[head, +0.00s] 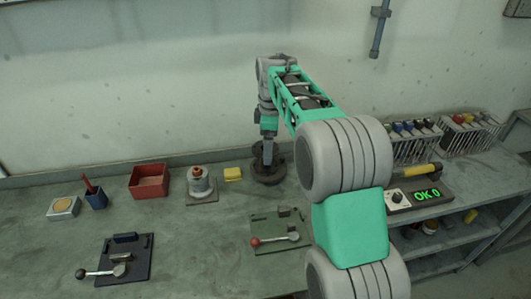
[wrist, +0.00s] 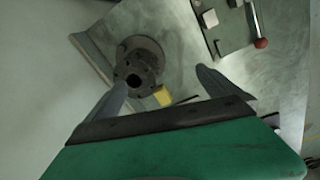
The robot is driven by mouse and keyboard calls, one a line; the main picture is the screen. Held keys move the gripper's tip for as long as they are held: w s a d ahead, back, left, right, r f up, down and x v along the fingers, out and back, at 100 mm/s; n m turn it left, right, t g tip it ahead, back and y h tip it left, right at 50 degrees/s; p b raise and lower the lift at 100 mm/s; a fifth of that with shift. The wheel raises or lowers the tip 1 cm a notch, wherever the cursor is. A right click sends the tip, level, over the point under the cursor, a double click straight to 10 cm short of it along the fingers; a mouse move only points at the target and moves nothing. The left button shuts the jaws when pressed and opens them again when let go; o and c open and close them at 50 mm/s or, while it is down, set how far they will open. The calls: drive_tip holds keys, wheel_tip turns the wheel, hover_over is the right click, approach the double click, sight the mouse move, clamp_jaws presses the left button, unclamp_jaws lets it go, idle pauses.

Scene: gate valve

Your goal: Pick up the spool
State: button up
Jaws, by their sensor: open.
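The spool (wrist: 140,58) is a dark grey flanged piece with a round bore and bolt holes, seen end-on in the wrist view. In the head view its dark round flange (head: 268,176) shows at the back of the bench, partly hidden by my gripper (head: 268,150). My gripper points down over it. In the wrist view my gripper (wrist: 162,78) has its fingers spread with nothing between them. The spool appears beyond the fingertips, nearer the left finger; I cannot tell the exact gap.
A yellow block (head: 232,174) lies left of the spool. A red-topped grey piece (head: 198,184) and a red bin (head: 149,182) stand further left. A green plate with a red-knobbed lever (head: 280,232) lies in front. The wall (head: 150,90) is close behind.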

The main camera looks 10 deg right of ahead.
drive_tip(key=w+f+n, duration=0.1)
drive_tip(key=w, duration=0.1)
drive_tip(key=w+f+n+p, duration=0.1)
drive_tip(key=w+f+n, duration=0.2)
drive_tip(key=w+f, duration=0.1)
drive_tip(key=shift+w+d+n+g, duration=0.1)
drive_tip(key=shift+w+n+g, duration=0.2)
drive_tip(key=shift+n+g, duration=0.1)
drive_tip(key=shift+w+f+n, duration=0.2)
drive_tip(key=shift+f+n, duration=0.05)
drive_tip(key=shift+n, duration=0.05)
drive_tip(key=shift+f+p, duration=0.3)
drive_tip(key=shift+f, duration=0.05)
wheel_tip(320, 180, down, 7)
drive_tip(key=p, duration=0.2)
drive_tip(key=shift+f+p, duration=0.2)
drive_tip(key=shift+p, duration=0.2)
drive_tip(key=c, duration=1.9)
drive_tip(key=shift+w+r, duration=0.1)
drive_tip(key=shift+r, duration=0.1)
drive_tip(key=shift+c, duration=0.2)
